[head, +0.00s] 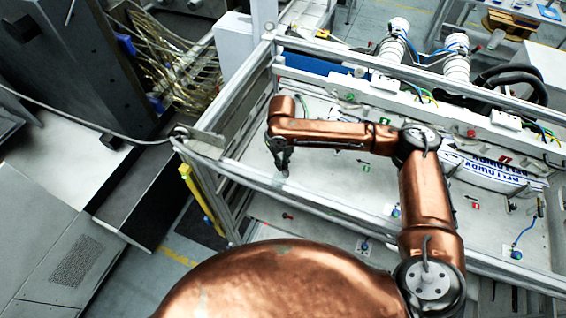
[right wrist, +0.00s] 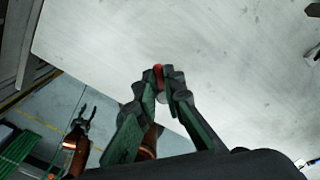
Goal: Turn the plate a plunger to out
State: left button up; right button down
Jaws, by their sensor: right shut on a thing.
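My right gripper (head: 283,168) reaches down to the pale panel near its left end in the head view. In the right wrist view my right gripper (right wrist: 166,80) is shut on a small red knob (right wrist: 158,71), taken as the plate a plunger. The knob's top shows between the fingertips; the rest is hidden, so whether it stands in or out cannot be told.
A metal frame rail (head: 300,197) runs along the panel's front edge. A small red-tipped part (head: 288,216) sits below that rail. A loose cable (head: 85,123) crosses at the left.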

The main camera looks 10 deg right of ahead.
jog(key=shift+w+a+r+n, duration=0.25)
jog(key=shift+r+n, duration=0.05)
jog(key=shift+n, duration=0.7)
jog(key=c, duration=2.1)
grip_release()
jog(key=shift+f, duration=0.2)
jog(key=shift+o, duration=0.3)
jog(key=shift+s, duration=0.15)
notch_tip(320, 180, up, 12)
